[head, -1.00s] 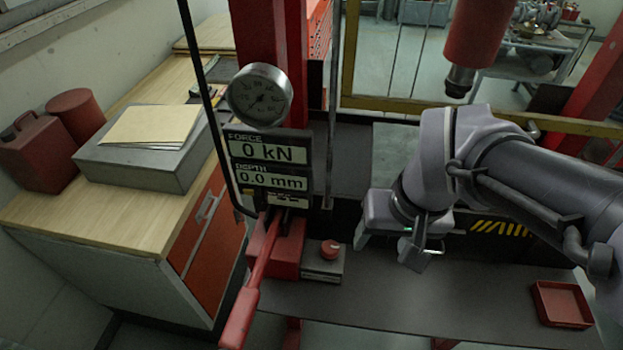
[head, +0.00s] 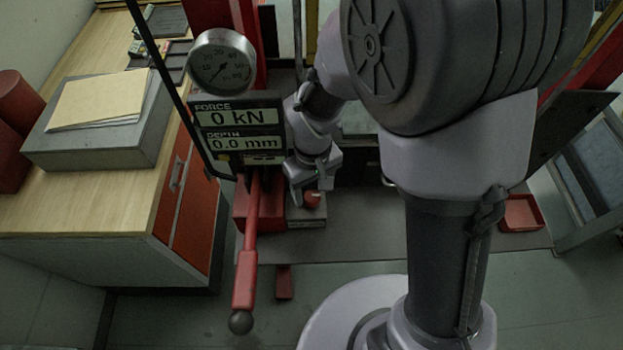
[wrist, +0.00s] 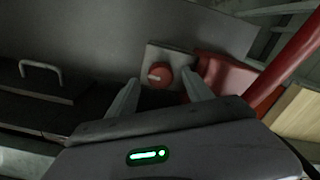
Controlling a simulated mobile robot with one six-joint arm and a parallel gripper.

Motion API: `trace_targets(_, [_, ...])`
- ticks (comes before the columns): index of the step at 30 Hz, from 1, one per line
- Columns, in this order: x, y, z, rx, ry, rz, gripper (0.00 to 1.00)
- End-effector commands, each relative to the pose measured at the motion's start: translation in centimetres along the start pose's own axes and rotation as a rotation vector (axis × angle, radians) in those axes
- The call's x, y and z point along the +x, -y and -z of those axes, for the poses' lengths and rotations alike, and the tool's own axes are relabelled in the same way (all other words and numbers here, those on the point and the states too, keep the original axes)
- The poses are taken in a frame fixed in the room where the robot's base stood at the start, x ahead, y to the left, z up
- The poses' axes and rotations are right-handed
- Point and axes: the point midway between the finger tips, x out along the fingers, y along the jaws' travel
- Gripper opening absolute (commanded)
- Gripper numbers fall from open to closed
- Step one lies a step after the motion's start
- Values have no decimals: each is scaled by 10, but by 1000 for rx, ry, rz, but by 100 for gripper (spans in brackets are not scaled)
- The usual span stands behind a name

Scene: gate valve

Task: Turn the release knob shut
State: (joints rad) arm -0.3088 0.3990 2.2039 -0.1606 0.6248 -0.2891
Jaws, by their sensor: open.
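The release knob (head: 312,199) is a small round red knob on a grey block (head: 306,222) at the foot of the press, right of the red pump body. In the wrist view the knob (wrist: 160,76) shows a pale mark on its face and lies beyond and between my two fingertips. My gripper (head: 308,196) is open, with nothing between its fingers. In the head view it hangs over the knob and partly covers it. The wrist view shows the fingers (wrist: 158,88) either side of the knob; I cannot tell whether they touch it.
The red pump lever (head: 247,260) slopes forward just left of the knob. The gauge (head: 222,62) and the display (head: 238,130) reading 0 kN and 0.0 mm stand above. A red tray (head: 521,213) lies to the right. The bench between is clear.

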Motion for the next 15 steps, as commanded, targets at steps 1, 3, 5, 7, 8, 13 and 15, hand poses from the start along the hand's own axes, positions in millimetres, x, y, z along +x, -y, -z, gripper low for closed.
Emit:
trace_targets(1, [9, 0, 0, 0, 3, 0, 59])
trace_targets(3, [16, 0, 0, 1, 1, 0, 59])
trace_targets(5, [19, 0, 0, 2, 1, 1, 59])
trace_targets(7, [21, 0, 0, 2, 1, 0, 59])
trace_targets(8, [22, 0, 0, 2, 0, 0, 59])
trace_targets(13, [21, 0, 0, 1, 0, 0, 59])
trace_targets(15, [21, 0, 0, 1, 0, 0, 52])
